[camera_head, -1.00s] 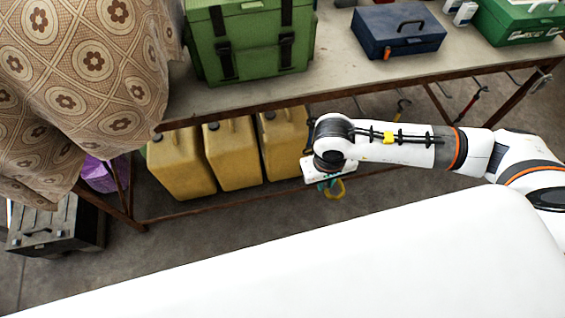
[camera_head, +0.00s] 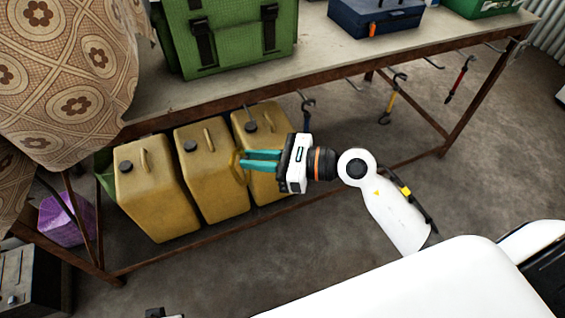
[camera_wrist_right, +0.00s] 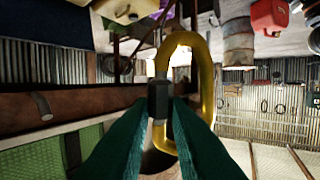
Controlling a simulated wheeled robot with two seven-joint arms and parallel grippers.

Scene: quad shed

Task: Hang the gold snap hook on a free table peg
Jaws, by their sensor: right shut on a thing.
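The gold snap hook (camera_wrist_right: 205,85) is an oblong gold ring with a dark sleeve on one side, large in the right wrist view. My right gripper (camera_wrist_right: 160,108) is shut on it at that sleeve. In the head view, my right gripper (camera_head: 243,162) has teal fingers pointing left, in front of the yellow cans. The hook (camera_head: 238,168) blends with the cans there. A bare table peg (camera_head: 434,63) juts from the table's front rail, right of the gripper. Another peg (camera_wrist_right: 41,106) shows on the rusty rail in the wrist view, apart from the hook.
The workbench (camera_head: 330,60) carries a green case (camera_head: 235,45) and a blue toolbox (camera_head: 375,18). Yellow cans (camera_head: 155,190) stand underneath. A patterned cloth (camera_head: 65,80) drapes at left.

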